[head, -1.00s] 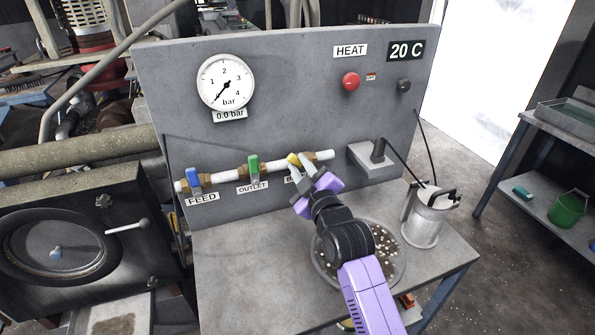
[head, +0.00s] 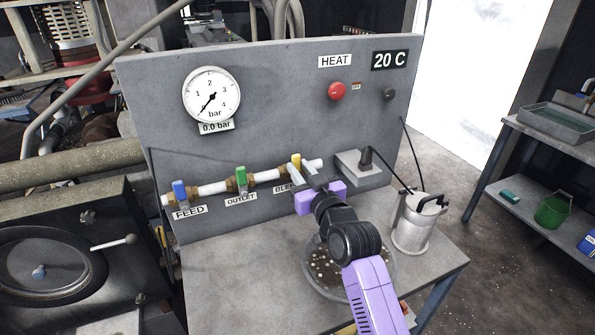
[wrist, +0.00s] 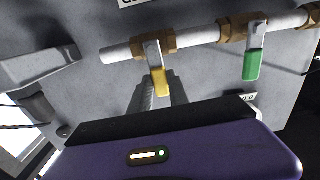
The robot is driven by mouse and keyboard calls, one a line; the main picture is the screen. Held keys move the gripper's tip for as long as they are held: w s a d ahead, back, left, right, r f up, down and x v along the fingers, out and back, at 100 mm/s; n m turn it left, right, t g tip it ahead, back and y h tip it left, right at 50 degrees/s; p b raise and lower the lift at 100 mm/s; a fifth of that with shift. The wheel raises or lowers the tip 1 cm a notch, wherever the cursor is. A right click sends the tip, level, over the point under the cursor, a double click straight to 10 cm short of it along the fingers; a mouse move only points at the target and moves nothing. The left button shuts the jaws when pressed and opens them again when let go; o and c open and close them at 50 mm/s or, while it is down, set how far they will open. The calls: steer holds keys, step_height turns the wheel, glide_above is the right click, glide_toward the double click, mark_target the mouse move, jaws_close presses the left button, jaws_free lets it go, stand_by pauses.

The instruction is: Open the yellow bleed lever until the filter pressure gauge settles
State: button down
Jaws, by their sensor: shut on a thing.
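The yellow bleed lever (head: 295,161) stands upright across the white pipe, above the partly hidden bleed label.
The green outlet lever (head: 241,179) and blue feed lever (head: 179,191) also stand upright, to the left. A red knob (head: 337,91) is above. A round dish of pellets (head: 308,277) lies under my arm. A metal can (head: 411,232) stands at the right.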

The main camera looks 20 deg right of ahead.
steer(key=shift+d+f, duration=0.15)
stand_by(0.4)
steer(key=c, duration=1.2)
jaws_free()
steer(key=shift+c, duration=0.2)
steer(key=shift+s, duration=0.1)
steer(key=s+b, duration=0.1)
steer(key=s, duration=0.6)
steer(key=shift+s, duration=0.3)
